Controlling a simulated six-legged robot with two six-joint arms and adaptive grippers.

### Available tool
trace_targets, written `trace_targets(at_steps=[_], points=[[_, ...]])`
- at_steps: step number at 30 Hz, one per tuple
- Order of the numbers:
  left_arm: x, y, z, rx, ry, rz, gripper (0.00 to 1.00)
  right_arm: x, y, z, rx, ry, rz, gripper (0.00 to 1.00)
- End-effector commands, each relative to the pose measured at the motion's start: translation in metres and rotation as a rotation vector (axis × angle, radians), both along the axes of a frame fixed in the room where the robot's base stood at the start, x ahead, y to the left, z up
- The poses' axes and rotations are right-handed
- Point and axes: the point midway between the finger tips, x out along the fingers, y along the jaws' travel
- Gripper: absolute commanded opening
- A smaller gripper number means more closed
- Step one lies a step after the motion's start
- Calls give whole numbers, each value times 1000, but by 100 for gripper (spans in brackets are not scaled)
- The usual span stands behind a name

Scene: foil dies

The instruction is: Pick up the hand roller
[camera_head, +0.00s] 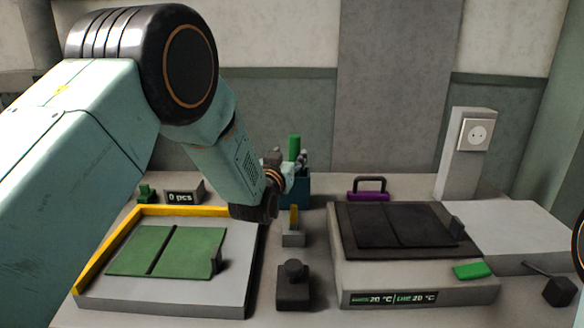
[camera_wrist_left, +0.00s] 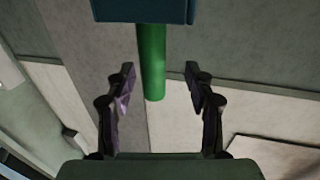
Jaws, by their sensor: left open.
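A green upright handle (camera_head: 294,146), which looks to be the hand roller's, sticks up from a dark teal holder (camera_head: 297,190) at the back of the table. The roller's lower part is hidden in the holder. My left gripper (camera_head: 299,161) is open beside the handle, partly hidden behind its own wrist. In the left wrist view, the green handle (camera_wrist_left: 151,62) hangs from the teal holder (camera_wrist_left: 145,10), upside down. It shows between the two spread fingers (camera_wrist_left: 160,80), a little nearer the left one, with gaps on both sides. My right gripper is out of view.
A tray with a yellow edge (camera_head: 180,210) and green sheets lies left. A heated plate unit (camera_head: 415,288) with a dark plate stands right. A purple handled block (camera_head: 368,194) sits behind it. A small grey stand (camera_head: 293,238) and a dark knobbed block (camera_head: 293,290) lie between.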

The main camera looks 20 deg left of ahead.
Motion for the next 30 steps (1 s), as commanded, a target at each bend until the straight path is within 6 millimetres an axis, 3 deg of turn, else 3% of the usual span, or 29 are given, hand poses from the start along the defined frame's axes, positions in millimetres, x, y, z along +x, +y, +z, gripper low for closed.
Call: trace_targets(at_steps=[5, 13, 30], points=[[14, -1, 0, 1, 0, -2, 54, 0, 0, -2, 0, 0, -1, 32], [16, -1, 0, 1, 1, -2, 53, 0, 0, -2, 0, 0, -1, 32], [16, -1, 0, 1, 1, -2, 5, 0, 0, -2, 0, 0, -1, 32]])
